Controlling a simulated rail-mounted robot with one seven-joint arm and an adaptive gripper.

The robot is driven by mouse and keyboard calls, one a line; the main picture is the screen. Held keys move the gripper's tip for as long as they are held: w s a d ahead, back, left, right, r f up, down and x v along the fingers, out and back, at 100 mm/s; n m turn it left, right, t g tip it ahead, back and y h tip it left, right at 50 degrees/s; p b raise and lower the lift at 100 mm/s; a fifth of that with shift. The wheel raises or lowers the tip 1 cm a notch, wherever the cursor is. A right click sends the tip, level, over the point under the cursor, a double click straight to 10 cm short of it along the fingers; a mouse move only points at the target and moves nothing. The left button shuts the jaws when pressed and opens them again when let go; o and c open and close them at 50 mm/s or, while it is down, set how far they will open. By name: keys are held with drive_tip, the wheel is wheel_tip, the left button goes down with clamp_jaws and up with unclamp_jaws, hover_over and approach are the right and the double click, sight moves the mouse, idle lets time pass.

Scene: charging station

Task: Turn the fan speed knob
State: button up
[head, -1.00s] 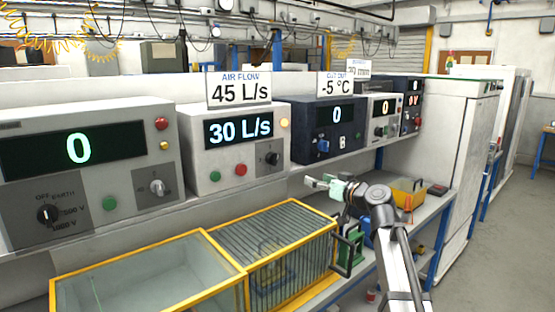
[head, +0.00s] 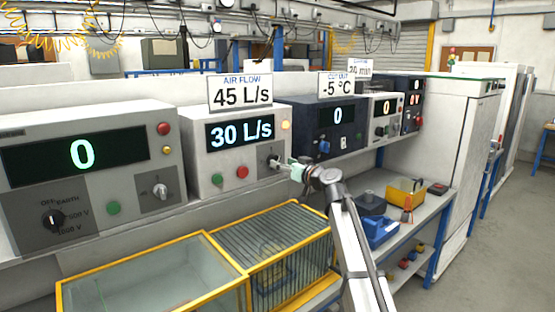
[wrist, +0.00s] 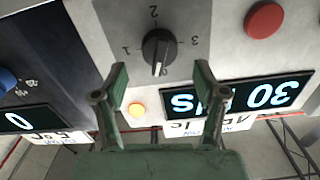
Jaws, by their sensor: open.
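The fan speed knob (head: 269,160) is a black rotary knob on the light grey air flow unit (head: 202,178), whose display reads 30 L/s. In the wrist view, the knob (wrist: 157,52) sits on a dark panel with marks 1, 2 and 3 around it. Its white line points down in that view, near a mark that looks like 0. My gripper (wrist: 160,72) is open and empty, with its green fingers apart on either side of the knob's line. It also shows close in front of the knob in the head view (head: 284,166). Contact cannot be told.
A sign (head: 240,92) above the unit reads AIR FLOW 45 L/s. A red button (head: 242,172) and a green button (head: 217,180) are left of the knob. A dark blue unit (head: 300,130) stands to the right. A yellow-framed cage (head: 290,212) lies below.

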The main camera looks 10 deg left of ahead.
drive_tip(key=shift+x, duration=1.75)
drive_tip(key=c, duration=1.1)
